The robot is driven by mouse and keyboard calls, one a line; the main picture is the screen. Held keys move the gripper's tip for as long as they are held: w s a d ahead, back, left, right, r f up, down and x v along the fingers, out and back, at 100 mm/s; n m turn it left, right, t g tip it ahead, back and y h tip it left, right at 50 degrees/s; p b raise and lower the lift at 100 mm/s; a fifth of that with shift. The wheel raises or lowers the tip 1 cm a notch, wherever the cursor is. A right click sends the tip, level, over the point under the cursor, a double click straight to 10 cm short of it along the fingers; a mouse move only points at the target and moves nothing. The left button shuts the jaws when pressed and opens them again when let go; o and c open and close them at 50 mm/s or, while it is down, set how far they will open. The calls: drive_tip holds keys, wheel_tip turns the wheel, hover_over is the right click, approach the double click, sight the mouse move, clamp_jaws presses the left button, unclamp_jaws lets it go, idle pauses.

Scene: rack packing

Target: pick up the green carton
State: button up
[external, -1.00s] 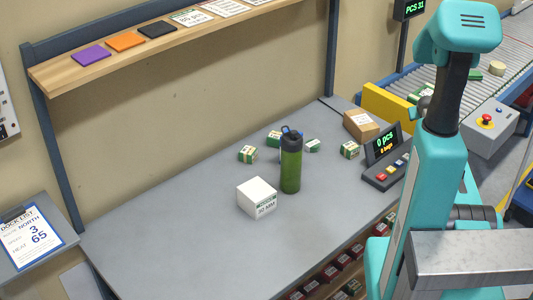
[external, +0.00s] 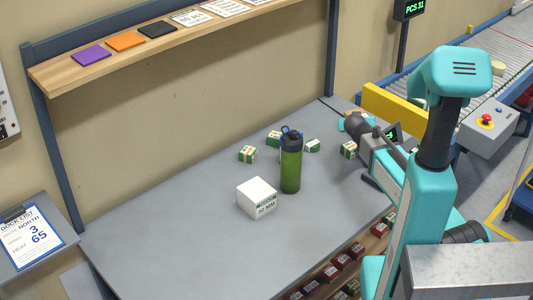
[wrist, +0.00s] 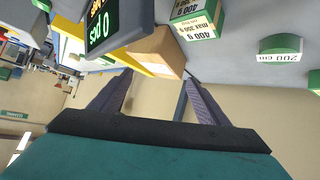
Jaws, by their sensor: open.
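Several small green-and-white cartons lie on the grey table in the external view: one at the left (external: 247,154), one behind the bottle (external: 273,138), and one nearest my arm (external: 349,150). I cannot tell which one the task names. In the wrist view a green-and-white carton marked 400 g (wrist: 195,20) is at the top, beyond my fingertips. My gripper (wrist: 158,76) is open, with nothing between its fingers. In the external view it is above the right part of the table, near the rightmost carton, its fingers hard to make out.
A green bottle (external: 290,165) and a white box (external: 257,198) stand mid-table. A smaller green-and-white item (external: 312,145) lies right of the bottle. The wrist view shows a brown box (wrist: 160,48) and a black display (wrist: 118,22) close by. The table's left front is clear.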

drive_tip(key=s+a+m+t+b, duration=0.1)
drive_tip(key=s+a+b, duration=0.2)
drive_tip(key=s+a, duration=0.45)
drive_tip(key=m+h, duration=0.3)
drive_tip(key=m, duration=0.1)
approach(350, 148)
drive_tip(key=shift+w+a+r, duration=0.15)
drive_tip(key=shift+w+a, duration=0.2)
drive_tip(key=shift+a, duration=0.1)
drive_tip(key=shift+s+d+h+b, duration=0.1)
drive_tip(key=shift+s+h+b, duration=0.2)
drive_tip(key=shift+s+h, duration=0.15)
drive_tip(key=shift+w, duration=0.1)
drive_tip(key=p+x, duration=0.2)
drive_tip(key=x, duration=0.3)
drive_tip(key=shift+w+d+f, duration=0.1)
drive_tip(key=shift+w+f, duration=0.1)
drive_tip(key=shift+f, duration=0.05)
drive_tip(key=shift+w+d+f, duration=0.3)
drive_tip(key=shift+w, duration=0.15)
